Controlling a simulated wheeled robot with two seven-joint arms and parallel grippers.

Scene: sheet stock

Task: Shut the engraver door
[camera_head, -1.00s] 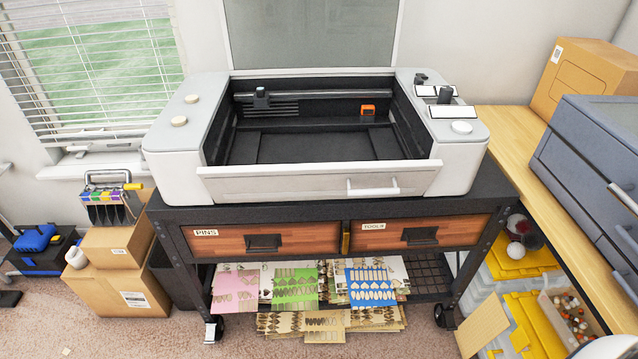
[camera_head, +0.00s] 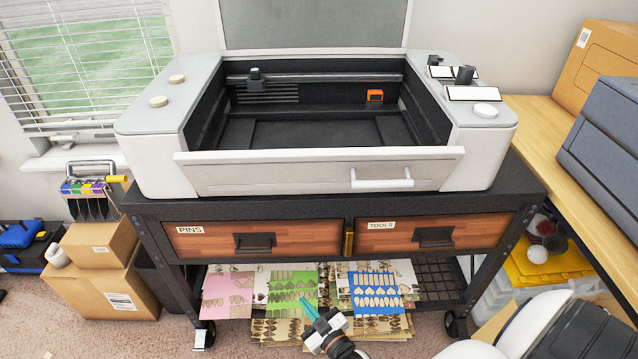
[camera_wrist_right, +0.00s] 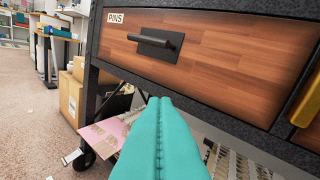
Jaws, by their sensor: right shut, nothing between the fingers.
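The engraver (camera_head: 150,125) is a white and grey machine on a black cart, open at the top with a dark bed inside. Its white front door (camera_head: 290,175) has a bar handle (camera_head: 382,180) at the right and appears tilted outward, with its top edge standing forward of the body. My right gripper (camera_head: 309,303) has teal fingers, low in front of the cart, below the drawers and well away from the door. In the right wrist view its fingers (camera_wrist_right: 160,102) are together and empty, pointing toward the PINS drawer's underside. My left gripper is out of view.
The cart has a PINS drawer (camera_head: 215,240) and a TOOLS drawer (camera_head: 480,229) with black handles. Patterned sheets (camera_head: 295,290) lie on the lower shelf. Cardboard boxes (camera_head: 95,285) stand at left. A wooden bench (camera_head: 540,125) with a grey drawer unit (camera_head: 605,150) is at right.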

